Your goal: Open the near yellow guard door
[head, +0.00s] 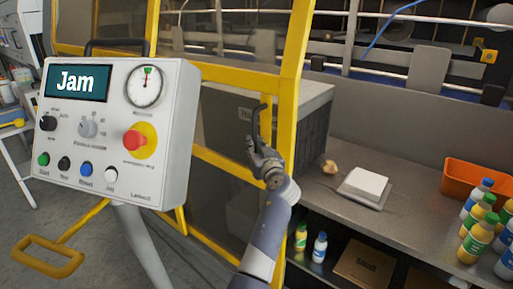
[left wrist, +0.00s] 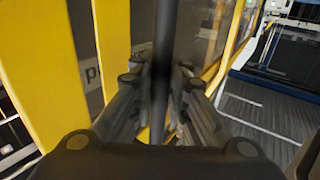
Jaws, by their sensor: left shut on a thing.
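The near yellow guard door (head: 288,85) has a yellow frame with clear panels and stands in the middle of the head view. Its dark bar handle (head: 256,118) is upright near the door's right edge. My left gripper (head: 259,152) is at the lower part of this handle, with its fingers shut around it. In the left wrist view the dark handle (left wrist: 163,45) runs between the fingers of my left gripper (left wrist: 158,95), with yellow frame bars to the left. I cannot tell whether the door stands slightly ajar. My right gripper is in neither view.
A white control panel (head: 172,172) showing "Jam" stands left, in front of the door. A cardboard box (head: 362,265) sits below.

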